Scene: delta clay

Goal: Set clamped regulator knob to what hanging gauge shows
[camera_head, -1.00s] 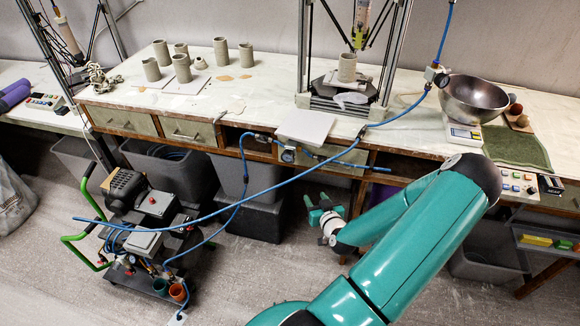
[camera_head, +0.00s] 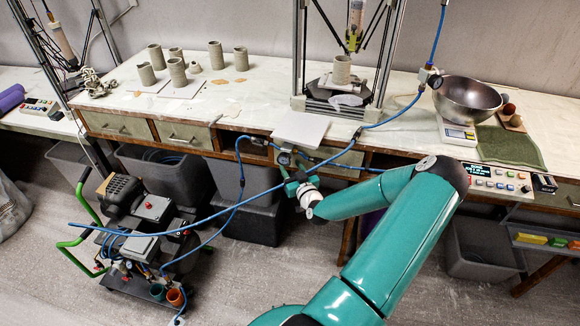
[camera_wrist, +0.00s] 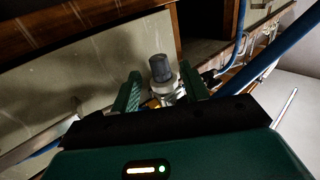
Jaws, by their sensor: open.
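The clamped regulator (camera_head: 284,159) sits at the bench's front edge with a small round dial. In the wrist view its grey cylindrical knob (camera_wrist: 161,68) points up between my fingers, on a pale metal body. My gripper (camera_head: 293,182) is right below and in front of the regulator. In the wrist view my gripper (camera_wrist: 160,80) is open, with one green finger on each side of the knob and gaps visible. I cannot tell how deep the knob sits between them. The hanging gauge (camera_head: 431,77) hangs on a blue hose beside the metal bowl; its reading is too small to tell.
Blue hoses (camera_head: 222,214) cross in front of the bench close to my gripper. A pale board (camera_head: 300,129) lies on the bench edge above the regulator. A wheeled compressor cart (camera_head: 140,235) stands at left. A metal bowl (camera_head: 467,98) stands at right.

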